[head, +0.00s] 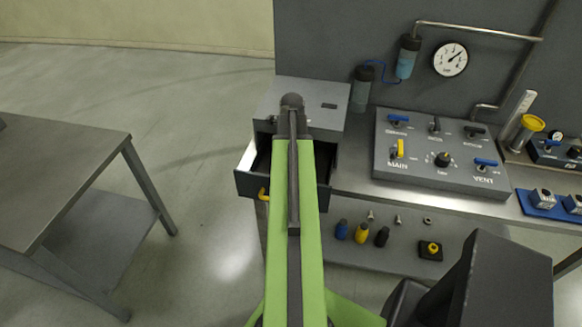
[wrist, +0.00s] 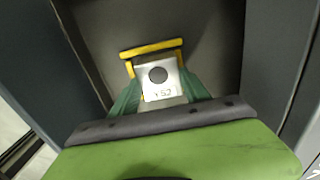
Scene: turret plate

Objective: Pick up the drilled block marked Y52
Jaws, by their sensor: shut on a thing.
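The drilled block marked Y52 (wrist: 163,94) is a pale metal piece with a dark round hole in its face. In the wrist view it sits between the green fingers of my gripper (wrist: 160,86), which are shut on it. A yellow bar (wrist: 151,47) shows just beyond the block, with a yellow stem beside it. In the head view my arm covers the gripper and the block. It reaches over the open drawer (head: 246,185) of the grey cabinet (head: 263,108).
A control panel (head: 440,158) with valves stands to the right on the bench. Blue holders (head: 540,208) with pale blocks lie farther right. A lower shelf holds several small bottles (head: 361,232) and fittings. A grey table (head: 60,175) stands at left, with open floor between.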

